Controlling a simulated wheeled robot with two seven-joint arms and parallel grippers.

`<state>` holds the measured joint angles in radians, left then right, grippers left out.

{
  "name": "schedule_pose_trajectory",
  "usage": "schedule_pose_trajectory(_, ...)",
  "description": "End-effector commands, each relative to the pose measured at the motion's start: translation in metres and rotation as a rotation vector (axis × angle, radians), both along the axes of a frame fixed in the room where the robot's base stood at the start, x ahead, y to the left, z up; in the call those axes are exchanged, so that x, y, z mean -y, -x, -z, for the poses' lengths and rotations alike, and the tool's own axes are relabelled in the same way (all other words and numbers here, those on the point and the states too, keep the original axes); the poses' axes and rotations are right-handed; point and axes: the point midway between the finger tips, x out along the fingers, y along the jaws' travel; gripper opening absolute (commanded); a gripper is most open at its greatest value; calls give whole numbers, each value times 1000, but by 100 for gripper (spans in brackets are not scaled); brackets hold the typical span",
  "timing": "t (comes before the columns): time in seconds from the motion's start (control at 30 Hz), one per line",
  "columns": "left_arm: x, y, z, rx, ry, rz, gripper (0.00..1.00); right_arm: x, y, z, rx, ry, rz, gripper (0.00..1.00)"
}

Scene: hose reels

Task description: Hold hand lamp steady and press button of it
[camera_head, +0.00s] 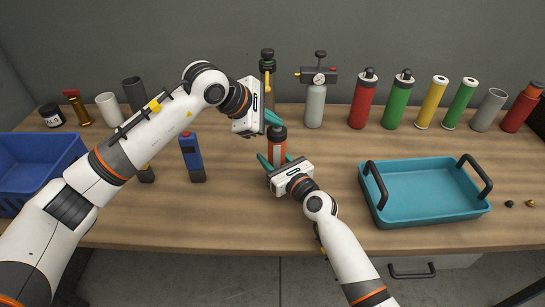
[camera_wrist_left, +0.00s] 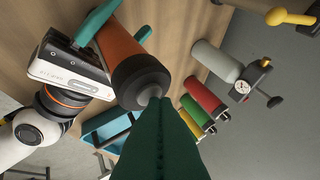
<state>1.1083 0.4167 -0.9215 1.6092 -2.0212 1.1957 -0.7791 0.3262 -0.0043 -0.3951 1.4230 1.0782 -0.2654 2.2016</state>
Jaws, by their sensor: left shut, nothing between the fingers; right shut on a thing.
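The hand lamp (camera_head: 277,148), an orange cylinder with a dark top, stands upright near the middle of the table. My right gripper (camera_head: 277,161) is shut around its lower body from the front. In the left wrist view the lamp (camera_wrist_left: 122,45) shows its dark end with a small grey button (camera_wrist_left: 150,95) in the centre. My left gripper (camera_head: 271,118) is shut and empty, its fingertips right at the lamp's top. In the left wrist view the shut fingers (camera_wrist_left: 160,108) reach the button and partly cover it; I cannot tell whether it is pressed in.
A blue device (camera_head: 191,156) stands left of the lamp. A teal tray (camera_head: 425,215) with dark handles is on the right, and a blue bin (camera_head: 40,150) on the far left. A grey bottle with a gauge (camera_head: 315,105) and several coloured cylinders line the back. The front middle is clear.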

Motion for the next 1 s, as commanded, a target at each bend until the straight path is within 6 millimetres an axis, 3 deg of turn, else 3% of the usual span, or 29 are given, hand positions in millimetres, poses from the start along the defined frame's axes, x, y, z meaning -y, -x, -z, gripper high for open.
schedule_pose_trajectory(0.57,0,0,-12,0,-1,-1,0,0,0,0,0,0,0,14)
schedule_pose_trajectory(1.0,0,0,-55,1,0,-1,0,0,0,0,0,0,0,14)
